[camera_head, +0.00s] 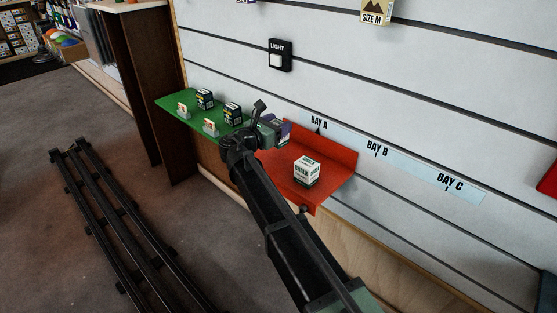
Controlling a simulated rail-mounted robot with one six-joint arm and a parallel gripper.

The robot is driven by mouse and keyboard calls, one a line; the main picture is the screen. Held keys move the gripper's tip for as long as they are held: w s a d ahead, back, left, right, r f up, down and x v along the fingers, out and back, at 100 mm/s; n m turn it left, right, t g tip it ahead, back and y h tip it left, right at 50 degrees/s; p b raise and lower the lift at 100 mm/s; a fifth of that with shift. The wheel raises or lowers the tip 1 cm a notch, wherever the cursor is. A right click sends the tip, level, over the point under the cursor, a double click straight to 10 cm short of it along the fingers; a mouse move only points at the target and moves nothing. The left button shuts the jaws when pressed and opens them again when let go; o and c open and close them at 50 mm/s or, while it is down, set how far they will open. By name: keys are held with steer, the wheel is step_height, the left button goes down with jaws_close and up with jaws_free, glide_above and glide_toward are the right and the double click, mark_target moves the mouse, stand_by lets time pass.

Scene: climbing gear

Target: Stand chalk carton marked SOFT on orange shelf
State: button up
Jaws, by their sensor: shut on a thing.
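The orange shelf (334,182), red-orange in this light, is fixed to the slatted wall under the BAY A label. A white carton with CHALK print (306,171) stands upright on it; its smaller print is too small to read. My gripper (275,131) is over the left end of the orange shelf, beside the green shelf. It is shut on a small dark purple carton (283,128), mostly hidden by the gripper and wrist. I cannot read any marking on the held carton, so I cannot tell whether it says SOFT.
A green shelf (176,103) at the left holds dark cartons (205,98) (233,113) and small stands with cards (183,109) (211,127). BAY B and BAY C labels (377,151) run right along the wall. A light switch (279,56) is above. Black rails (115,215) lie on the floor.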

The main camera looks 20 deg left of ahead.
steer(key=shift+f, duration=0.45)
step_height(320, 180, down, 5)
steer(key=b, duration=0.4)
steer(key=shift+r, duration=0.5)
steer(key=shift+f, duration=0.2)
steer(key=o, duration=1)
steer(key=shift+r, duration=0.2)
steer(key=shift+s, duration=0.35)
steer(key=v, duration=1.1)
steer(key=shift+s+a, duration=0.2)
